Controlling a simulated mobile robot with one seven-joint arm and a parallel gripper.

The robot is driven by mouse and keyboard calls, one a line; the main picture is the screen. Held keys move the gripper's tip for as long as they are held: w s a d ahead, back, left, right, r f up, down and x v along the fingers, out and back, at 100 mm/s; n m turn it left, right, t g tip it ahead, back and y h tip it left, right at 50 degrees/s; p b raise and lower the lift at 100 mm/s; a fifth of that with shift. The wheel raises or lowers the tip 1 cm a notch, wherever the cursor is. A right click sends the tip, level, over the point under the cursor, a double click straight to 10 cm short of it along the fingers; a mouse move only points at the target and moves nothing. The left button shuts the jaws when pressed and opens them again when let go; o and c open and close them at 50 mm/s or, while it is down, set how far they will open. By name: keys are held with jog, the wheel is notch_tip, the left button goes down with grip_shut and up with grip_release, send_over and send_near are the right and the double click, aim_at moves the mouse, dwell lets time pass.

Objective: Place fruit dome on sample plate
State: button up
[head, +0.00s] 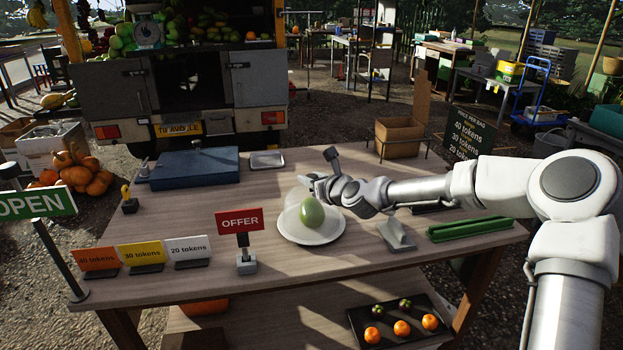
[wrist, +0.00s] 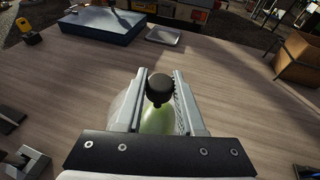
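The fruit dome (head: 293,197) is a clear cover with a black knob (wrist: 160,88), seen in the wrist view. It is over the sample plate (head: 292,234), a round white plate on the table, with a green fruit (head: 311,215) on it. The fruit shows through the dome in the wrist view (wrist: 152,120). My gripper (head: 314,183) is above the plate, its two fingers on either side of the knob and closed on it in the wrist view (wrist: 160,76). I cannot tell whether the dome's rim touches the plate; its lower edge is hard to see.
A red OFFER sign (head: 240,220) stands left of the plate. A grey stand (head: 397,236) and a green tray (head: 468,230) are to its right. A blue case (head: 195,168) and small metal tray (head: 267,160) lie behind. The table's front middle is clear.

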jog(key=o, duration=0.4)
jog(key=shift+r, duration=0.15)
jog(key=p+v, duration=0.2)
jog(key=v, duration=1)
jog(key=shift+r, duration=0.1)
